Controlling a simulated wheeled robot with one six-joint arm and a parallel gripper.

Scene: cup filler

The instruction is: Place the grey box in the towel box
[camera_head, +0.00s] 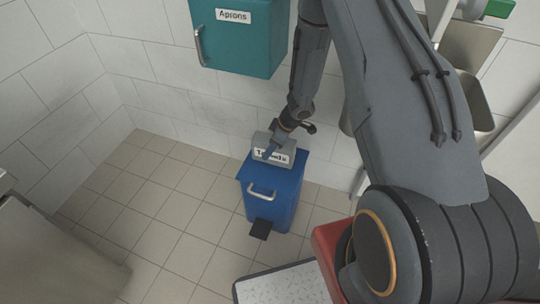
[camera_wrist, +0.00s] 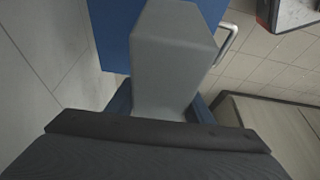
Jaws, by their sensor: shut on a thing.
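My gripper (camera_head: 272,148) is shut on the grey box (camera_wrist: 175,50), whose flat sides fill the middle of the wrist view. In that view the blue fingertips (camera_wrist: 162,108) are on either side of it. In the head view the grey box (camera_head: 284,145) is at the top of the blue towel box (camera_head: 272,187), which stands on the floor. I cannot tell if it is inside the opening or just over it. The white towel label (camera_head: 280,157) is partly covered by a finger. The towel box's blue surface (camera_wrist: 113,30) also shows in the wrist view.
The towel box has a pale handle (camera_head: 262,192) and a black pedal (camera_head: 260,230) in front. A teal aprons cabinet (camera_head: 238,38) hangs on the tiled wall above. A metal unit (camera_head: 45,250) is at the lower left. The tiled floor left of the towel box is clear.

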